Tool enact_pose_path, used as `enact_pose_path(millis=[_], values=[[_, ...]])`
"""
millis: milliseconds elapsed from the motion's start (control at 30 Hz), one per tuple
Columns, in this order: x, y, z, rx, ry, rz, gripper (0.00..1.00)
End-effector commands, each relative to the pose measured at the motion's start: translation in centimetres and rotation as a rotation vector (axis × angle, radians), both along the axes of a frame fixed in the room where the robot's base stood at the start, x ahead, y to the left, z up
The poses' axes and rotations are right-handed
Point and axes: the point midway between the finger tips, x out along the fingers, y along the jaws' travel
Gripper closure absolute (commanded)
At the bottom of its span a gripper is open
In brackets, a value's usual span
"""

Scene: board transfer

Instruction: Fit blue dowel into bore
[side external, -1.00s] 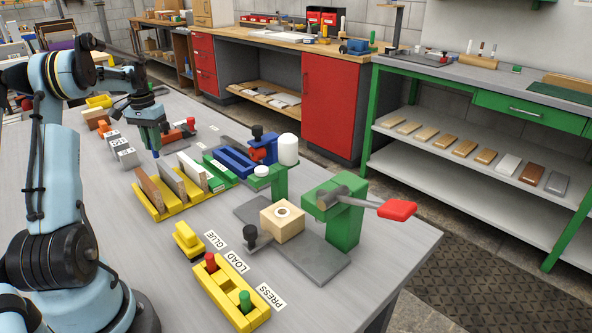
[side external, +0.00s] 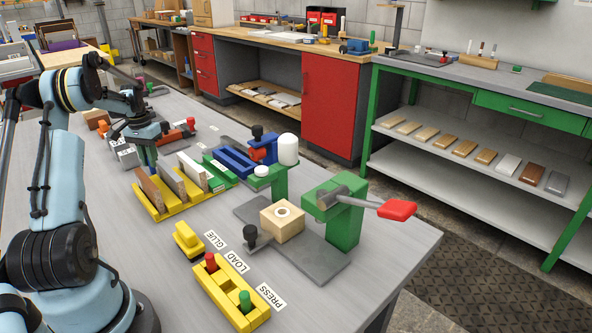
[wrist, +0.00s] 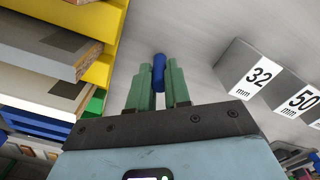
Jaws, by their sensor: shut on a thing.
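The blue dowel (wrist: 159,68) is between the green fingertips of my gripper (wrist: 159,84) in the wrist view and sticks out past them. In the side view my gripper (side external: 148,158) is at the far left end of the yellow board rack, close behind it.
The yellow rack (side external: 150,205) holds upright boards. Grey blocks, marked 32 mm (wrist: 258,75) and 50 mm (wrist: 302,100), stand right of my gripper in the wrist view. A green clamp (side external: 345,222) with a red handle stands beside the wooden block. A yellow holder (side external: 222,292) has red and green pegs.

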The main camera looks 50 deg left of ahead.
Motion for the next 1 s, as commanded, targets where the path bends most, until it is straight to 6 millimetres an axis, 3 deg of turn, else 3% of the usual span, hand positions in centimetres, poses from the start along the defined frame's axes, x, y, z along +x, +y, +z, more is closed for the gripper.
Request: enact_pose_path(millis=[33, 67, 200, 467, 633, 1000], values=[[0.0, 0.0, -0.2, 0.0, 0.0, 0.0, 1.0], [0.0, 0.0, -0.1, 0.0, 0.0, 0.0, 0.78], [0.0, 0.0, -0.1, 0.0, 0.0, 0.0, 0.57], [0.0, 0.0, -0.1, 0.0, 0.0, 0.0, 0.57], [0.0, 0.0, 1.0, 0.0, 0.0, 0.0, 0.57], [0.0, 0.0, 8.2, 0.0, 0.0, 0.0, 0.57]])
